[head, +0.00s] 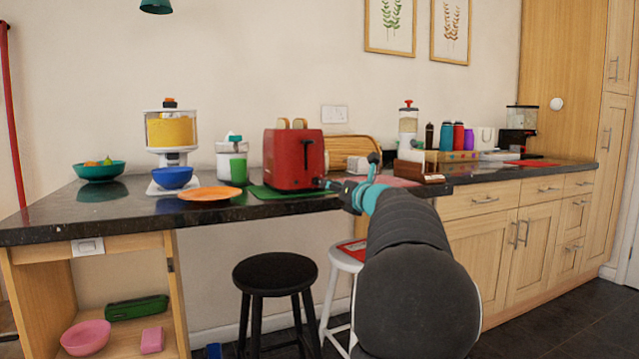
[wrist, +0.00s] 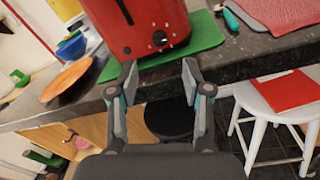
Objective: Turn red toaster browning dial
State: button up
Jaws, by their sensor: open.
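The red toaster (head: 293,160) stands on a green mat (head: 262,192) on the dark granite counter, with two slices of bread showing at its top. In the wrist view the toaster (wrist: 125,22) fills the upper middle. In the head view my gripper (head: 350,185) is just right of the toaster, partly hidden by my arm.
An orange plate (head: 209,193), a blue bowl (head: 172,177) and a green cup (head: 238,169) stand left of the toaster. A black stool (head: 275,275) and a white stool (head: 345,258) stand below the counter edge.

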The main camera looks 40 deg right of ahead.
aim_at(317, 182)
jog(key=w, duration=0.5)
jog(key=w+d+p, duration=0.1)
jog(key=w, duration=0.1)
jog(key=shift+w, duration=0.4)
grip_shut()
